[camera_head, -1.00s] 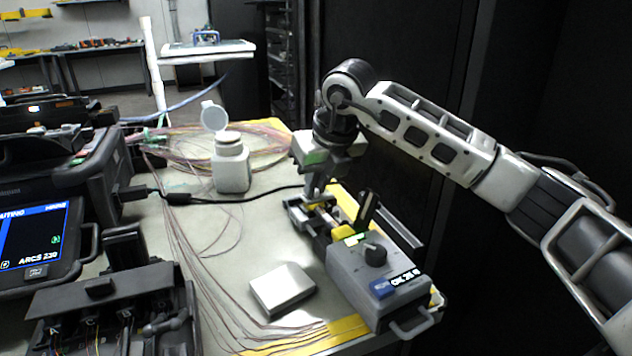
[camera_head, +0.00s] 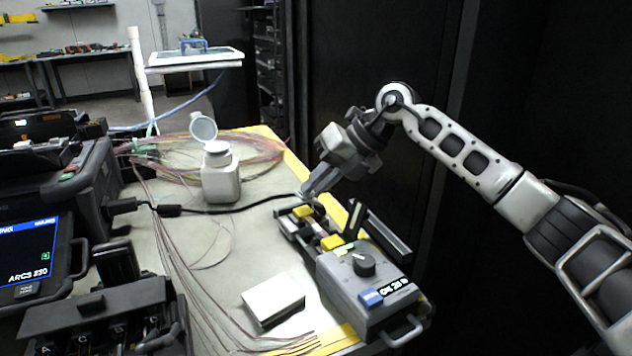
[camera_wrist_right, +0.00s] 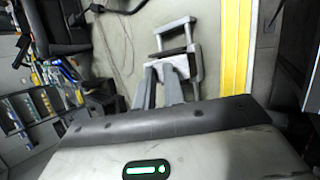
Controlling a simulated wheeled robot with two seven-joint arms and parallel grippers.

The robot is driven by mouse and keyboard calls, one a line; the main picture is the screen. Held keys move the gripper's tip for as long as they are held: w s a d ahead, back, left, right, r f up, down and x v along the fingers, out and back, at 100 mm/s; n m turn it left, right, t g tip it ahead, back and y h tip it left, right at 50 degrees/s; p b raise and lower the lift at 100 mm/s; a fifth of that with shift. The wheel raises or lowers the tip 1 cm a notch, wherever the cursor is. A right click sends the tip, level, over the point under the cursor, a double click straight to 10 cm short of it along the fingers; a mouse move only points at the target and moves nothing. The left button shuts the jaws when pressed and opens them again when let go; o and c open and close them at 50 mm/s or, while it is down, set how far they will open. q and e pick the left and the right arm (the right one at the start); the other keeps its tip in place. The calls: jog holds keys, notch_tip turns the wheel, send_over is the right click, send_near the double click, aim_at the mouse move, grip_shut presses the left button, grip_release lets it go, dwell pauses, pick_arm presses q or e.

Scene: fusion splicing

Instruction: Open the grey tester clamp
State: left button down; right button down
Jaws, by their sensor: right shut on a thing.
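The grey tester (camera_head: 345,285) stands at the front right of the table, with a dark knob, a blue button and a carry handle. Its clamp end (camera_head: 292,222), with yellow blocks, is at the far side. My right gripper (camera_head: 304,192) is tilted over that end, fingers pointing down and left. In the right wrist view my fingers (camera_wrist_right: 165,80) are close together on a grey frame-like piece (camera_wrist_right: 182,65), which I take to be the clamp. How far the clamp is raised is hard to tell. My left gripper is out of view.
A white bottle (camera_head: 221,178) with a raised lid stands left of the clamp. A flat silver box (camera_head: 273,299) lies left of the tester. Thin fibres (camera_head: 185,255) run along the table. The splicer (camera_head: 45,215) fills the left side. Yellow tape (camera_head: 280,145) marks the table edge.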

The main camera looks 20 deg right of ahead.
aim_at(319, 202)
dwell(0.4)
jog(key=c, duration=1.5)
grip_release()
jog(key=shift+r, duration=0.15)
jog(key=shift+r, duration=0.3)
notch_tip(319, 202, up, 3)
jog(key=shift+p, duration=0.4)
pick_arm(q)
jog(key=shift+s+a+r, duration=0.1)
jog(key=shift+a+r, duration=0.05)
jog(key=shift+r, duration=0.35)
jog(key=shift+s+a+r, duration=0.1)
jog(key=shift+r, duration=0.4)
pick_arm(e)
jog(key=shift+s+a+r, duration=0.8)
jog(key=shift+s+r, duration=0.75)
jog(key=shift+s, duration=0.65)
jog(key=shift+s+a+r, duration=0.85)
jog(key=shift+s+r, duration=0.65)
jog(key=shift+s, duration=0.65)
jog(key=shift+s+a+r, duration=0.8)
jog(key=shift+s+r, duration=0.75)
jog(key=shift+s, duration=0.65)
